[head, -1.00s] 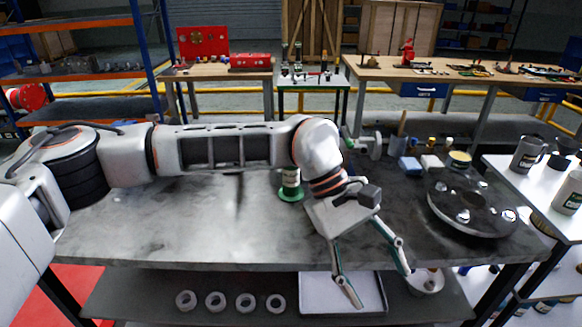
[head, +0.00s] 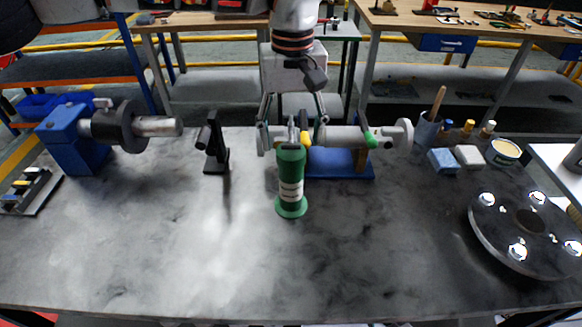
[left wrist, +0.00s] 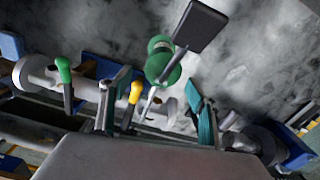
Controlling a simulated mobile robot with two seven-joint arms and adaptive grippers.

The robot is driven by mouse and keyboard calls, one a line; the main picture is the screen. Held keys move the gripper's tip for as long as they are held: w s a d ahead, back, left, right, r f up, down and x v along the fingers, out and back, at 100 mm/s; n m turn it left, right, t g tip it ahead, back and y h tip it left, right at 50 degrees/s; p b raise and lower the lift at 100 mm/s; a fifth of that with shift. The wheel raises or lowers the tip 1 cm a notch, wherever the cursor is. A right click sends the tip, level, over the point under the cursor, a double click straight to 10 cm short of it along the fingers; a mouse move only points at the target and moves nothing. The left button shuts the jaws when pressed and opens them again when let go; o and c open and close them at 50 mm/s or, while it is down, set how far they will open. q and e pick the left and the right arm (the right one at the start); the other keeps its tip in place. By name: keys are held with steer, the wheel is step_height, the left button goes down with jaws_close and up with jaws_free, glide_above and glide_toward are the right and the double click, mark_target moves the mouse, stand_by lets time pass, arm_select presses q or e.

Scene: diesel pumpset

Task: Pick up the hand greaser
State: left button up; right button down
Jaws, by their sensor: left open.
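The hand greaser, a green cylinder with a pale label (head: 291,190), stands upright on its round green foot on the grey table. A thin metal part rises from its top. My left gripper (head: 293,134) points down at the greaser's top, one finger on each side, open. In the left wrist view the greaser (left wrist: 160,60) lies just ahead of and between the fingertips (left wrist: 157,80), its metal rod reaching back between the fingers. I see no finger touching it. My right gripper is not in view.
Close behind the greaser is a grey horizontal pipe (head: 345,136) with green and yellow handles over a blue base (head: 335,164). A black stand (head: 215,150) is to the left, a blue-based shaft (head: 75,140) further left. A round flange (head: 530,230) lies right. The table front is clear.

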arm_select(q)
steer(key=shift+s+f, duration=0.25)
steer(key=shift+f, duration=0.7)
steer(key=f, duration=0.4)
steer(key=shift+s+a+f, duration=0.1)
steer(key=shift+s+f, duration=0.1)
steer(key=shift+f, duration=0.15)
steer(key=shift+w+f, duration=0.1)
steer(key=shift+f, duration=0.35)
jaws_close()
steer(key=shift+r, duration=0.15)
